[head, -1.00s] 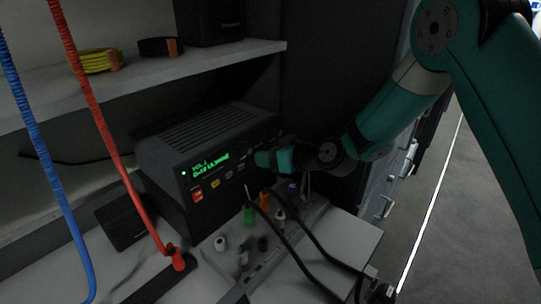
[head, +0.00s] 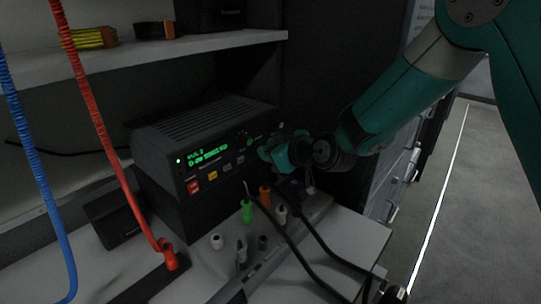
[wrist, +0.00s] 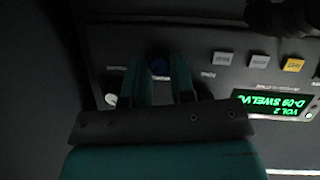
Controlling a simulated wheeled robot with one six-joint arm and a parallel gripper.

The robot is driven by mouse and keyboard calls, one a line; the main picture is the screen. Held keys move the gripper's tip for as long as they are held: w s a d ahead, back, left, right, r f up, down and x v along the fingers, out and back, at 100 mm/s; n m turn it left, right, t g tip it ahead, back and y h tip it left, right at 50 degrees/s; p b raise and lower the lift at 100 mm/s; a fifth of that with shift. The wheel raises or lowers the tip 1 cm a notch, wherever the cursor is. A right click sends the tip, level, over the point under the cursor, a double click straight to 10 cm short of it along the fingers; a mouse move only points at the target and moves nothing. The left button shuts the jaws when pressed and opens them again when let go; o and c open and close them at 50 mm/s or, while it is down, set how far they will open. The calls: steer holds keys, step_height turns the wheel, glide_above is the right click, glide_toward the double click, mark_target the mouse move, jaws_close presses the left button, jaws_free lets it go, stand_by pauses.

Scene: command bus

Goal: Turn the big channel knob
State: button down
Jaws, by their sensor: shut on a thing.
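A black radio unit (head: 205,140) with a lit green display (head: 209,158) stands on the counter. My gripper (head: 268,155) is at the right end of its front panel. In the wrist view, which shows the panel upside down, my gripper (wrist: 160,72) has its two teal fingers on either side of a dark, bluish round knob (wrist: 160,65) and is shut on it. In the head view the gripper hides this knob. The green display (wrist: 277,104) also shows in the wrist view, with a line starting "VOL 2".
Red, yellow and grey buttons (head: 213,175) line the panel left of my gripper. Upright plugs, including a green one (head: 247,211), and black cables (head: 290,240) stand just below. A red coiled cord (head: 105,130) and a blue one (head: 40,170) hang at left.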

steer(key=c, duration=1)
jaws_free()
steer(key=shift+o, duration=0.2)
steer(key=b+v, duration=0.3)
steer(key=v, duration=1.4)
steer(key=shift+d+r, duration=0.15)
steer(key=shift+s, duration=0.15)
steer(key=s+r+m+g+h+p, duration=0.1)
steer(key=s+r+g+p, duration=0.1)
steer(key=s, duration=0.5)
steer(key=s+r+m+g+h+p, duration=0.1)
steer(key=s+r+g+h+p, duration=0.1)
steer(key=s+g, duration=0.3)
steer(key=s+r+m+g+h+p, duration=0.1)
steer(key=s+r+g+p, duration=0.1)
steer(key=s, duration=0.7)
steer(key=shift+g+p, duration=0.9)
steer(key=shift+p, duration=0.3)
steer(key=shift+s, duration=0.1)
